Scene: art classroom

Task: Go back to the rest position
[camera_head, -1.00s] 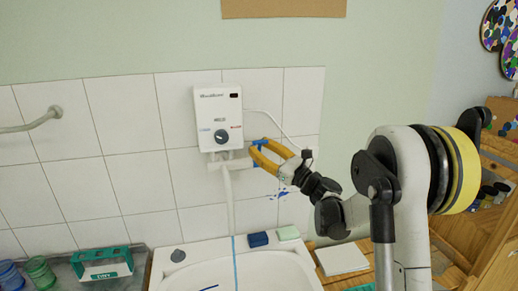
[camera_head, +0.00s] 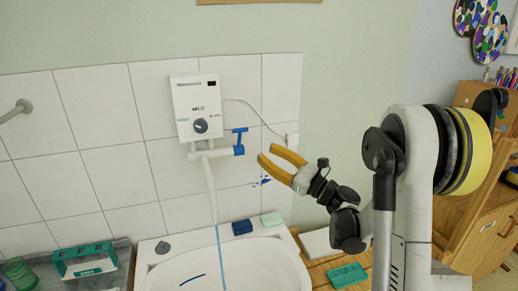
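My gripper (camera_head: 272,160) has two yellow-orange fingers that stand apart, with nothing between them. It is in the middle of the head view, to the right of the blue tap handle (camera_head: 239,142) and apart from it. The tap handle sits at the right end of the white pipe below the white water heater (camera_head: 196,106) on the tiled wall. My arm reaches in from the right side of the picture.
Below is a white sink (camera_head: 284,268) with a blue sponge (camera_head: 242,227) and a green one (camera_head: 271,219) on its rim. A green rack (camera_head: 84,261) stands at the left. A wooden shelf (camera_head: 480,215) stands at the right. A cable runs to a wall socket (camera_head: 292,140).

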